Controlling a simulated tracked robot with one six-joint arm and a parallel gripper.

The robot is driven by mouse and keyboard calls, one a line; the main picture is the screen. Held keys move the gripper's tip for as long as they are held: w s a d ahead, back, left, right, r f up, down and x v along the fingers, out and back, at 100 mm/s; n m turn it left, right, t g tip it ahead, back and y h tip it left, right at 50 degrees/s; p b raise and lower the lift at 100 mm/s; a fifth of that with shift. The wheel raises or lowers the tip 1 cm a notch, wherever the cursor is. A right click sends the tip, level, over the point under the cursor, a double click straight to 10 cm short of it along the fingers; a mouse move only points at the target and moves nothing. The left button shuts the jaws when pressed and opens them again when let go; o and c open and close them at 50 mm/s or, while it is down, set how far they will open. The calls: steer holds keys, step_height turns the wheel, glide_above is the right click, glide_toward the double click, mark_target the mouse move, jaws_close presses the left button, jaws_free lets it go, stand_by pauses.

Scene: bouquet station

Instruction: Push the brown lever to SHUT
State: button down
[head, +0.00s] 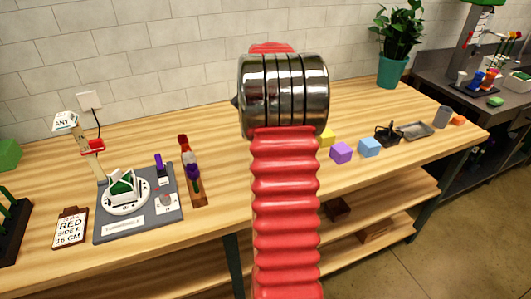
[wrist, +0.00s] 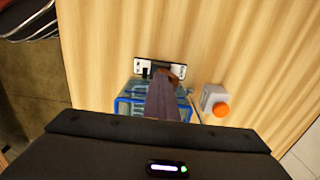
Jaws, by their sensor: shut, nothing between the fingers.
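In the wrist view, the brown lever (wrist: 173,75) stands at a small dark plate with pale ends (wrist: 141,68). Any wording on the plate is too small to read. My gripper (wrist: 157,85) is at the lower middle of this view, shut and empty, with its end close to the lever and plate. A dark reddish-brown shape runs down from the lever over the blue-edged parts. I cannot tell whether the gripper touches the lever.

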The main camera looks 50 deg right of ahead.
steer(key=shift+s+r, duration=0.15)
steer(key=shift+r, duration=2)
steer(key=shift+d+f+n, duration=0.15)
steer(key=shift+f+n, duration=0.15)
steer(key=shift+n, duration=0.7)
steer(key=shift+s+a+f+n, duration=0.2)
steer(key=shift+a+f+n, duration=0.05)
steer(key=shift+f+n, duration=0.25)
steer(key=shift+s+a+f+n, duration=0.25)
steer(key=shift+f+n, duration=0.15)
steer(key=shift+f, duration=0.15)
steer(key=s+a+r+n+t, duration=0.2)
steer(key=a+n, duration=0.4)
steer(key=a, duration=0.8)
steer(key=s+a+r+n+t, duration=0.1)
steer(key=s+a+r+n, duration=0.2)
steer(key=a, duration=1.2)
steer(key=s+a+r+n+t, duration=0.2)
steer(key=s+a+n, duration=0.3)
steer(key=a+n, duration=0.6)
steer(key=shift+s+a+r+t, duration=0.25)
steer(key=shift+a+t, duration=0.05)
steer(key=shift+a, duration=1.7)
